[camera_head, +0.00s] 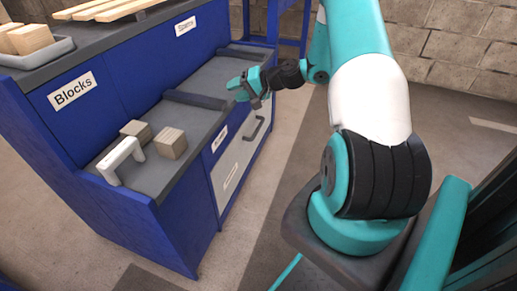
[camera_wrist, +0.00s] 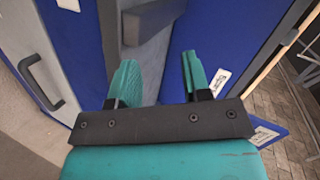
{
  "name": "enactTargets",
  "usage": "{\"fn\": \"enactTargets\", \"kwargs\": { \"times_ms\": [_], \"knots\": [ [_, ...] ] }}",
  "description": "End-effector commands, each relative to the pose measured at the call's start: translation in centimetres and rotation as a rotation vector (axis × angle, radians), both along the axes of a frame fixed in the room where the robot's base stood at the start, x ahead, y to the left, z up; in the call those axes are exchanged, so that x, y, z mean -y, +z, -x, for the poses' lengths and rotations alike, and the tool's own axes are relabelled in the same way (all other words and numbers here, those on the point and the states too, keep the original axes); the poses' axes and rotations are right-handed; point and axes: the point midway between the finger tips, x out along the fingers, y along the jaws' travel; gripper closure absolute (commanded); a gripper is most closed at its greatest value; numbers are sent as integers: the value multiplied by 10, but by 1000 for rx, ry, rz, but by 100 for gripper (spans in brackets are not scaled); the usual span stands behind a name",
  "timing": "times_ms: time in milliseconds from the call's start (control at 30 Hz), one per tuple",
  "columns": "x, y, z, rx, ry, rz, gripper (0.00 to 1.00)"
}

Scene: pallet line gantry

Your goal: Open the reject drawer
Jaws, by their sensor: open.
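A light grey drawer front (camera_head: 236,162) with a dark bar handle (camera_head: 254,129) is set in the side of the blue workstation, below the grey worktop. It looks shut, and its label is too small to read. In the wrist view, a grey front with a dark handle (camera_wrist: 40,84) shows at the left edge. My gripper (camera_head: 237,90) is up beside the worktop edge, above and apart from the handle. In the wrist view my gripper (camera_wrist: 160,75) has its two teal fingers spread, with nothing between them.
The worktop (camera_head: 190,128) holds two wooden blocks (camera_head: 171,142) and a white arch-shaped piece (camera_head: 122,160) at its near end. A low dark divider (camera_head: 195,99) crosses it. A tray (camera_head: 40,55) of blocks sits on the upper shelf. Floor beside the drawer is clear.

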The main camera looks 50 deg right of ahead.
Motion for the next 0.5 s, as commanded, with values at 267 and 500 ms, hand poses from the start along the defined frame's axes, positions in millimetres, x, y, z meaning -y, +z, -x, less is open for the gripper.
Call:
{"fn": "enactTargets", "kwargs": {
  "times_ms": [267,500],
  "knots": [
    [127,-203,58,110,-415,-179,56],
    [168,-265,94,167,-589,-246,56]
  ]
}}
